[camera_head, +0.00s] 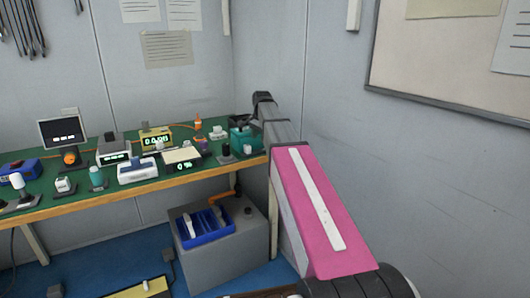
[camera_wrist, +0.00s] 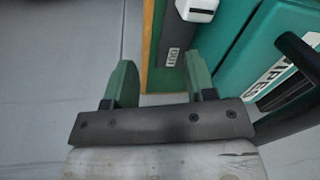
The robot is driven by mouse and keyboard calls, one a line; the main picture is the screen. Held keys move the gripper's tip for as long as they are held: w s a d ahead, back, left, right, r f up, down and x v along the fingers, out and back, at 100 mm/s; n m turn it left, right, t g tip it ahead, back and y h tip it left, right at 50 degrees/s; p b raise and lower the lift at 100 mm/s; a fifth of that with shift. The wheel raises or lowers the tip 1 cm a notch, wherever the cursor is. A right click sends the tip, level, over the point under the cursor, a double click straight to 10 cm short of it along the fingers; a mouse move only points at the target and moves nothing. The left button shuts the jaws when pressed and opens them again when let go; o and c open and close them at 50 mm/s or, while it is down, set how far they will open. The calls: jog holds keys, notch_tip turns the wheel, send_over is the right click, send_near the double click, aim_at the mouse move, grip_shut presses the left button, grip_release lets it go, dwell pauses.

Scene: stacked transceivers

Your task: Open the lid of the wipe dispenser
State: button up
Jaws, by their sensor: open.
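The wipe dispenser (camera_head: 243,142) is a teal box at the right end of the green workbench. In the wrist view the teal dispenser (camera_wrist: 232,52) fills the right side, with part of a "WIPES" label and a dark handle-like bar (camera_wrist: 300,58). Its lid cannot be made out clearly. My gripper (camera_wrist: 160,76) is open, with two green fingers apart and nothing seen held between them. It is left of the dispenser in the wrist view, over the bench end. The right finger overlaps the dispenser's near edge in the picture; contact cannot be told.
The workbench (camera_head: 110,193) carries several small devices left of the dispenser. A white-topped item (camera_wrist: 197,9) stands close beside it. A grey wall (camera_head: 330,90) rises behind and to the right. A grey cabinet with a blue bin (camera_head: 207,238) stands below.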

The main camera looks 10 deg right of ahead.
jog(key=s+d+f+n, duration=0.1)
jog(key=s+f, duration=0.2)
jog(key=f, duration=0.2)
jog(key=shift+s+f, duration=0.3)
jog(key=shift+f, duration=0.05)
